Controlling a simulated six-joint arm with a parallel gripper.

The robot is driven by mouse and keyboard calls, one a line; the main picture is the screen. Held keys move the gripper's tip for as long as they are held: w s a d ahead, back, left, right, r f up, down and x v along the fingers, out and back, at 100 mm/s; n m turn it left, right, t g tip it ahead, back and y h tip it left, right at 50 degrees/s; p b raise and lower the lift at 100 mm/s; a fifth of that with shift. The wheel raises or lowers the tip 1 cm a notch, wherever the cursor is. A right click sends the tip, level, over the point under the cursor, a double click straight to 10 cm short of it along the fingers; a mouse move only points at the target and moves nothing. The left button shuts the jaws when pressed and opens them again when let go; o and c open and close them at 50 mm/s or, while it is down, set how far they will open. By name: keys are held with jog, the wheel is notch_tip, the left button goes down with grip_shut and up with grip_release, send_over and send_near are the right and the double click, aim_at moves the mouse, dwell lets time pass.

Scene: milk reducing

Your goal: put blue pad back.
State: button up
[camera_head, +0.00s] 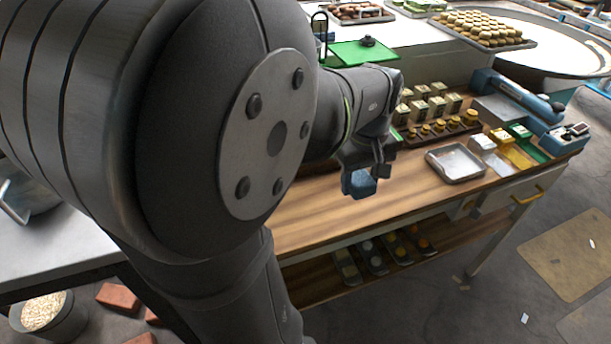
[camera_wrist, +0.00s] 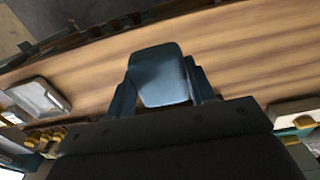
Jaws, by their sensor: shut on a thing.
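The blue pad (camera_head: 362,183) hangs under my gripper (camera_head: 366,168) above the front part of the wooden table. In the wrist view the pad (camera_wrist: 160,76) sits between the two blue fingers of my gripper (camera_wrist: 162,88). My gripper is shut on it. Bare wood shows around and beyond the pad in the wrist view. I cannot tell the exact height of the pad above the table.
A metal tray (camera_head: 457,163) lies right of my gripper on the wooden table (camera_head: 300,217). Several small boxes and yellow-topped jars stand in rows behind. A white block (camera_head: 482,143), a yellow pad (camera_head: 517,157) and a blue device (camera_head: 520,97) are at the right end.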

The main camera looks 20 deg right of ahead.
send_over(317, 197)
notch_tip(317, 197, down, 7)
jog(key=shift+r, duration=0.1)
jog(key=shift+f, duration=2.05)
jog(key=o, duration=1)
jog(key=shift+f, duration=0.15)
notch_tip(317, 197, up, 12)
jog(key=shift+r, duration=0.2)
